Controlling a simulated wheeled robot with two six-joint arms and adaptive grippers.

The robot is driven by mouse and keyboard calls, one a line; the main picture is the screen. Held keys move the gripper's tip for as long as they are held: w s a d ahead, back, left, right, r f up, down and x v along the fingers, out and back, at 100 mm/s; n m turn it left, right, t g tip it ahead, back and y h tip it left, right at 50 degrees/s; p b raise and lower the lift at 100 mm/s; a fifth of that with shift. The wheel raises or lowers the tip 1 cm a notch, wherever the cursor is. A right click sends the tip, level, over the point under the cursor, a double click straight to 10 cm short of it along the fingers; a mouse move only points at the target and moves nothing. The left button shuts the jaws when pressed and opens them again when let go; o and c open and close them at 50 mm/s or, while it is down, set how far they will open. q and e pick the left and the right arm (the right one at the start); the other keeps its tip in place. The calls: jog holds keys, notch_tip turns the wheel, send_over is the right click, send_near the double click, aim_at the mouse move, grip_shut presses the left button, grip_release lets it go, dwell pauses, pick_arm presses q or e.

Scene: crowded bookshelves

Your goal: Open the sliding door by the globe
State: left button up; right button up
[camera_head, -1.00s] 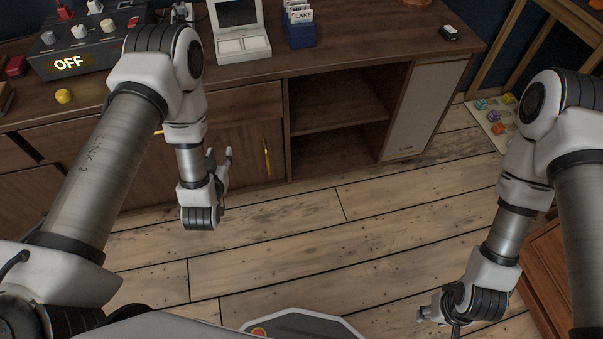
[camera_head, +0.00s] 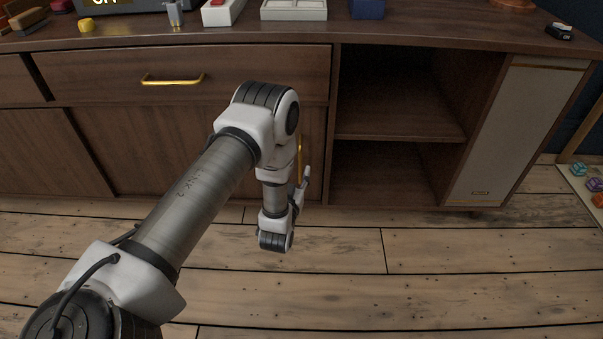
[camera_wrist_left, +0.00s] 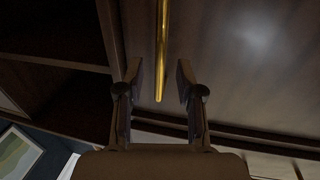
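The wooden sliding door (camera_head: 150,150) is shown in the lower front of the cabinet, partly hidden behind my left arm. Its upright gold handle (camera_head: 299,155) is near the door's right edge. My left gripper (camera_head: 303,187) is beside the lower part of this handle. In the left wrist view the fingers (camera_wrist_left: 158,75) are open, and the gold handle (camera_wrist_left: 162,45) runs down between them with a gap to each finger. My right gripper is out of view. No globe shows in these frames.
Open shelves (camera_head: 395,130) are right of the door, then a pale panel (camera_head: 508,135). A drawer with a horizontal gold handle (camera_head: 172,80) is above the door. Small items stand on the cabinet top. The plank floor (camera_head: 400,290) in front is clear.

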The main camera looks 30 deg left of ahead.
aim_at(300, 167)
pick_arm(q)
jog(key=b+x, duration=0.1)
jog(key=x, duration=0.2)
jog(key=shift+f, duration=0.15)
jog(key=shift+w+a, duration=0.1)
jog(key=shift+w, duration=0.15)
grip_shut()
jog(key=shift+s+a, duration=0.1)
jog(key=shift+a, duration=0.05)
